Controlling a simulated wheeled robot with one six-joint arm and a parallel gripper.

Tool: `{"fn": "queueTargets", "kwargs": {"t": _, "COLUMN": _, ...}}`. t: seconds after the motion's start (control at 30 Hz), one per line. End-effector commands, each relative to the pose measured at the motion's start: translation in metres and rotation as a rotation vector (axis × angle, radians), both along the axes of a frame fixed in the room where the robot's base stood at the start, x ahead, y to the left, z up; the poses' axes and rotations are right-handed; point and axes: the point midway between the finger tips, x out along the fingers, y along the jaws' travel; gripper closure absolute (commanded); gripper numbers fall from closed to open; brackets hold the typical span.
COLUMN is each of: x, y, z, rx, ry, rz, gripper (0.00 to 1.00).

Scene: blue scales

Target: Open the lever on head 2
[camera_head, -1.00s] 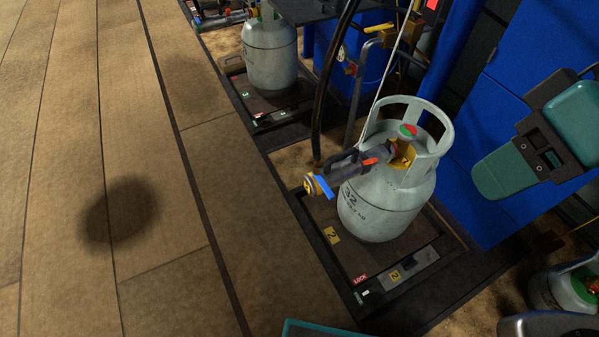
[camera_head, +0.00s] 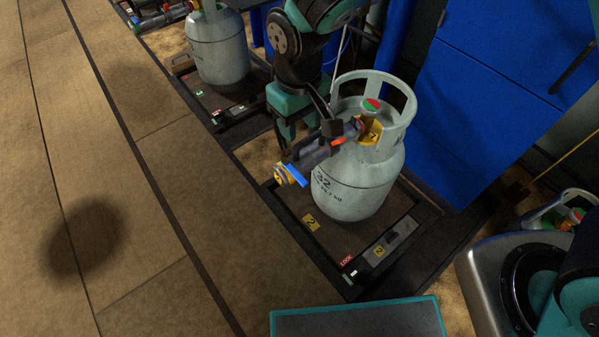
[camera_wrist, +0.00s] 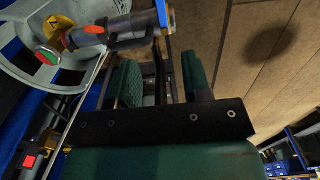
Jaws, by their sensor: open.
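Head 2 (camera_head: 318,158) is a grey fitting with orange, blue and yellow parts, joined to the valve of a pale grey cylinder (camera_head: 350,190) marked 32. Its dark lever (camera_head: 298,149) lies along the body, partly behind my gripper. My gripper (camera_head: 304,142) is open, with teal fingers pointing down just behind the head. In the wrist view, my gripper (camera_wrist: 160,62) has its two green fingers apart with nothing clearly held between them. The head (camera_wrist: 105,35) shows above and left of the fingers there. Contact with the lever cannot be told.
The cylinder stands on a dark scale (camera_head: 325,262) with yellow number 2 labels. Another cylinder (camera_head: 217,48) on a scale stands behind left. A blue cabinet (camera_head: 490,90) is at the right. A hose and cord hang close behind the head. The wooden floor at left is clear.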

Motion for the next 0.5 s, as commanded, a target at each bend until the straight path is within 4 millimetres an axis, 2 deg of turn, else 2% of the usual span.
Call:
{"fn": "queueTargets", "kwargs": {"t": 0.17, "x": -0.001, "y": -0.001, "z": -0.031, "rx": -0.003, "ry": 0.004, "rz": 0.000, "gripper": 0.55}}
{"fn": "queueTargets", "kwargs": {"t": 0.5, "x": -0.001, "y": -0.001, "z": -0.109, "rx": -0.002, "ry": 0.003, "rz": 0.000, "gripper": 0.55}}
